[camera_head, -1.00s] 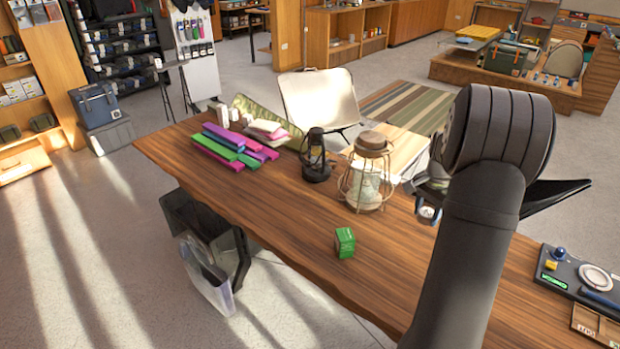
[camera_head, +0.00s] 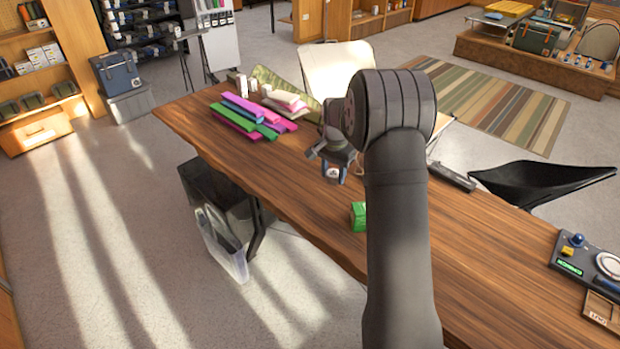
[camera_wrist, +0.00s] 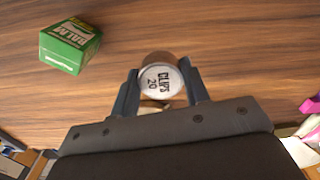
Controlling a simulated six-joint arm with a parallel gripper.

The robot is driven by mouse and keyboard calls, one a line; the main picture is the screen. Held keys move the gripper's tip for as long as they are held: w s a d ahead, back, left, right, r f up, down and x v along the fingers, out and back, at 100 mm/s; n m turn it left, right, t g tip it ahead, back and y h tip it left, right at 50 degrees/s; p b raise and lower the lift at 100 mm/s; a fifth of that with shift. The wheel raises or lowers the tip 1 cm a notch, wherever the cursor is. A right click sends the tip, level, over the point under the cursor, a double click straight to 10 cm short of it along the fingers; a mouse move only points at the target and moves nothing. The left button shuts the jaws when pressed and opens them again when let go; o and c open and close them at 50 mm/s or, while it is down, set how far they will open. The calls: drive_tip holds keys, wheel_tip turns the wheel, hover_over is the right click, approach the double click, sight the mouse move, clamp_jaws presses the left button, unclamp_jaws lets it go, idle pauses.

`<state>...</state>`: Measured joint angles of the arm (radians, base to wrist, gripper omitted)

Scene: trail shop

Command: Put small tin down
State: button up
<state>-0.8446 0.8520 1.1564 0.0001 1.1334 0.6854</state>
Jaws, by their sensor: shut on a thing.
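The small tin (camera_wrist: 160,82) has a white lid marked "CLIPS 20" and sits between the two fingers of my gripper (camera_wrist: 158,70) in the wrist view. The fingers are shut on its sides. In the head view my gripper (camera_head: 334,158) is over the middle of the wooden table (camera_head: 290,185), with the tin (camera_head: 332,171) showing small beneath it. I cannot tell whether the tin's base touches the table.
Colourful bundles (camera_head: 255,115) lie at the table's far left. A device with a dial (camera_head: 590,262) is at the right. Bare wood surrounds the tin.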

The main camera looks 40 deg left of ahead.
hover_over(312, 194)
wheel_tip(312, 194, down, 4)
drive_tip(key=shift+f, duration=0.1)
drive_tip(key=shift+s+f, duration=0.1)
drive_tip(key=shift+f, duration=1.9)
drive_tip(key=o, duration=1)
drive_tip(key=shift+f, duration=0.1)
wheel_tip(312, 194, up, 12)
drive_tip(key=shift+r, duration=0.15)
drive_tip(key=shift+f, duration=4.15)
